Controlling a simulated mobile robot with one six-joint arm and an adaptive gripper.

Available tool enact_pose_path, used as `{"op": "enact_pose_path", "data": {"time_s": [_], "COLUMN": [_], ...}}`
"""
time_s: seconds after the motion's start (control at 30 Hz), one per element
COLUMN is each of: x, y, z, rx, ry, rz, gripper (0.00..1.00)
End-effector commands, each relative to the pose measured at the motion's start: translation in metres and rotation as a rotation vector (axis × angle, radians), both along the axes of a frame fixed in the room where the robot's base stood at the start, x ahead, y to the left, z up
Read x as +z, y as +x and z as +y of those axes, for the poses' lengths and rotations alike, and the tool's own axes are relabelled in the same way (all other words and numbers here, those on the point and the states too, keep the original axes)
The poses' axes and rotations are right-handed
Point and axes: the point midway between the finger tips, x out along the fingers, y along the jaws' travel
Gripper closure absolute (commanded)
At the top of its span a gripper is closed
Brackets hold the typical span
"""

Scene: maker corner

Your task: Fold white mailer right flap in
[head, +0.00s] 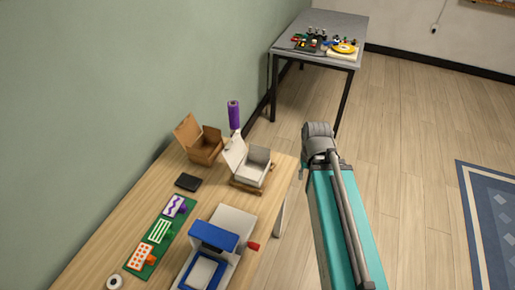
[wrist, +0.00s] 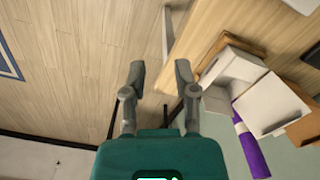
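The white mailer (head: 256,172) stands open on the wooden table, its lid (head: 234,153) raised on the left side. In the wrist view the white mailer (wrist: 234,68) is right of my gripper, with the lid (wrist: 270,104) standing up beside it. A small white flap (wrist: 216,102) shows at one edge there; I cannot tell which side flap it is. In the head view my gripper cannot be made out.
A brown box (head: 206,149) and a purple roll (head: 234,115) stand behind the mailer. A black pad (head: 188,182), green board (head: 148,254) and blue-and-white press (head: 213,237) lie nearer. A grey table (head: 335,27) stands at the back. Floor right of the table is clear.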

Motion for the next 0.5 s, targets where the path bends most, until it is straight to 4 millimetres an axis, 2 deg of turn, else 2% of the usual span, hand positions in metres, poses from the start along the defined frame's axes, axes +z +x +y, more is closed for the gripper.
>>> {"op": "enact_pose_path", "data": {"time_s": [0.27,0.5], "x": [0.000,-0.001], "y": [0.001,0.017], "z": [0.000,0.003], "rx": [-0.007,-0.124], "ry": [0.002,0.025], "rz": [0.000,-0.005], "gripper": [0.62,0.62]}}
